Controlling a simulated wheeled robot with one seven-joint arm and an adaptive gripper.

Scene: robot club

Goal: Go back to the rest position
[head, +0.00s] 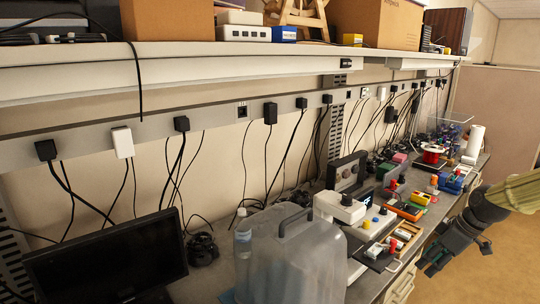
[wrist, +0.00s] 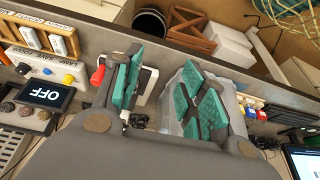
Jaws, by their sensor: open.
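My gripper (head: 440,258) is at the right of the head view, beyond the front edge of the workbench, with the tan floor behind it. In the wrist view my gripper (wrist: 165,88) has its two teal-padded fingers spread apart, with nothing held between them. The bench and its items show behind the fingers there, and the fingers hide part of them.
A translucent jug (head: 305,255) and a dark monitor (head: 108,262) stand at the near end of the workbench (head: 372,286). Trays and small devices (head: 405,211) crowd the bench to the right. A shelf (head: 200,52) with boxes runs above. Open floor (head: 500,270) lies at right.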

